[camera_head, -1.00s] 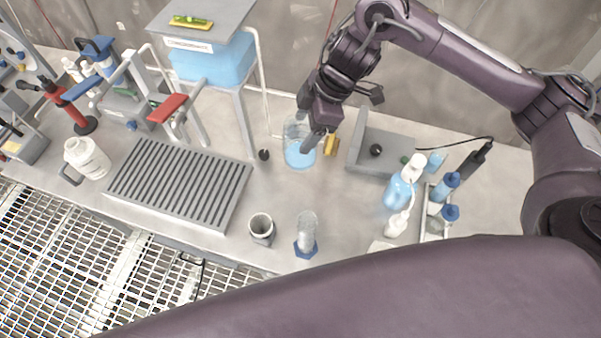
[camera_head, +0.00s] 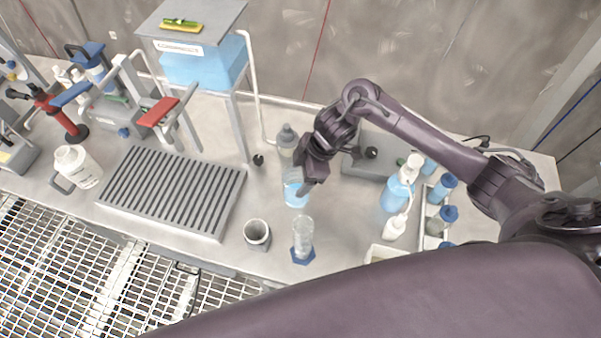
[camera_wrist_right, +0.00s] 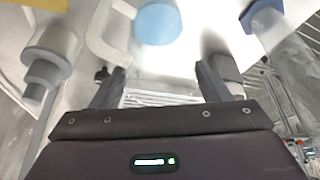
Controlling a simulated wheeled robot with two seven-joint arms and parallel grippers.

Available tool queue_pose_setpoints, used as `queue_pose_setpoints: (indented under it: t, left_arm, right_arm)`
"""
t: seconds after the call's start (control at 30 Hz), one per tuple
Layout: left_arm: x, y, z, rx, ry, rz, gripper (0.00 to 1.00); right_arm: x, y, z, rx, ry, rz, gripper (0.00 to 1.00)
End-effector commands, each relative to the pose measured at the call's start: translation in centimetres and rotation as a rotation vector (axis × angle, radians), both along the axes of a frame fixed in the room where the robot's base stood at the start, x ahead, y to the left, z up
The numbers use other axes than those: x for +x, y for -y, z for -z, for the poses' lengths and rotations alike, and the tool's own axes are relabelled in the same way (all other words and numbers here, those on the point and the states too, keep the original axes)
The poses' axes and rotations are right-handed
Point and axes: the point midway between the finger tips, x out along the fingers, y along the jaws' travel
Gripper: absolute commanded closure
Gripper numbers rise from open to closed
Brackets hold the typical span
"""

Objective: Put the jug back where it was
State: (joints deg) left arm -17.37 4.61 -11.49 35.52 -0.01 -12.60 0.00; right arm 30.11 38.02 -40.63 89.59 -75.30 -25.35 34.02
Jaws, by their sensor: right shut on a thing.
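The jug (camera_head: 295,192) is a clear vessel with light-blue liquid, near the middle of the bench in the head view. My right gripper (camera_head: 308,186) is at its right side and shut on it; the arm partly covers it. In the right wrist view, the jug's blue liquid (camera_wrist_right: 158,22) shows at the top, beyond the fingers of my right gripper (camera_wrist_right: 162,85). The grip point itself is unclear there. I cannot tell whether the jug touches the bench. My left gripper is out of view.
A grey cup (camera_head: 257,233) and a clear cylinder on a blue base (camera_head: 302,240) stand in front of the jug. A slotted grey rack (camera_head: 172,190) lies left; blue bottles (camera_head: 398,188) stand right. Bare bench lies between rack and jug.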

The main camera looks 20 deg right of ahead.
Motion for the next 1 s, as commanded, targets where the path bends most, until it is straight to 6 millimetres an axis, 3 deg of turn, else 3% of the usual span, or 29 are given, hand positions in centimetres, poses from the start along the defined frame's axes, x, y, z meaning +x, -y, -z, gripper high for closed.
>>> queue_pose_setpoints:
  t: [0.37, 0.4, 0.53, 0.83, 1.0]
  left_arm:
    - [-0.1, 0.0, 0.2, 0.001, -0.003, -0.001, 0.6]
    - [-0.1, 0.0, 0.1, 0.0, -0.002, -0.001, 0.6]
    - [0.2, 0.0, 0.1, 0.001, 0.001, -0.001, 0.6]
    - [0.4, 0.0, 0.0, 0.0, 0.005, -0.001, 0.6]
    - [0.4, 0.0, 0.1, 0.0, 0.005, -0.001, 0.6]
  right_arm:
    - [0.0, 0.0, 0.5, 0.002, 0.002, -0.001, 0.82]
    - [0.0, 0.0, 0.5, 0.001, 0.001, -0.001, 0.28]
    - [0.0, 0.0, 0.4, 0.001, 0.001, -0.001, 0.11]
    - [0.0, 0.0, 0.3, 0.001, 0.001, -0.001, 0.09]
    - [0.1, 0.5, -1.1, 0.003, 0.005, 0.0, 0.09]
